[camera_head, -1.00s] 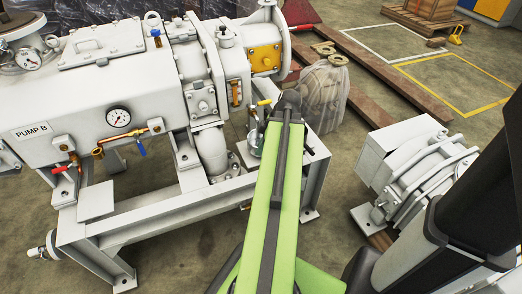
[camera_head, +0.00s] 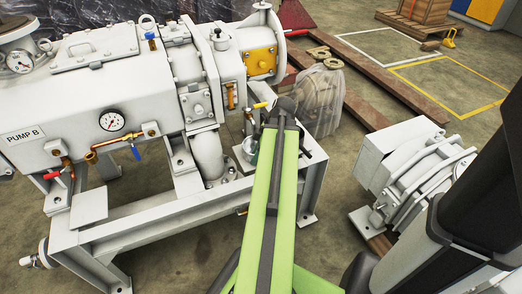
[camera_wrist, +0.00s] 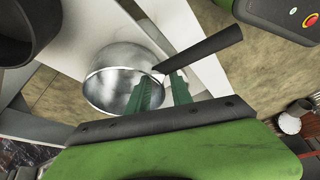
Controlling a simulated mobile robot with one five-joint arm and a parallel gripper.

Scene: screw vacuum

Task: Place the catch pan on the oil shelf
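The catch pan (camera_wrist: 118,82) is a round silver pan with a black handle (camera_wrist: 205,48). In the wrist view it lies just beyond my gripper, its handle pointing to the upper right. My gripper (camera_wrist: 165,82) has two green fingers with a gap between them, one over the pan's bowl and one outside its rim by the handle's root. Whether they touch the pan I cannot tell. In the head view, a small part of the pan (camera_head: 249,150) shows left of my green arm, near the pump frame's right end; the fingers are hidden. I cannot tell which surface is the oil shelf.
Pump B (camera_head: 75,125) fills the left, with a gauge, copper pipes and small valves. Its white frame (camera_head: 150,222) stands beside my arm. A grey machine (camera_head: 420,165) is at right. A wrapped object (camera_head: 318,95) stands behind. Open floor lies between them.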

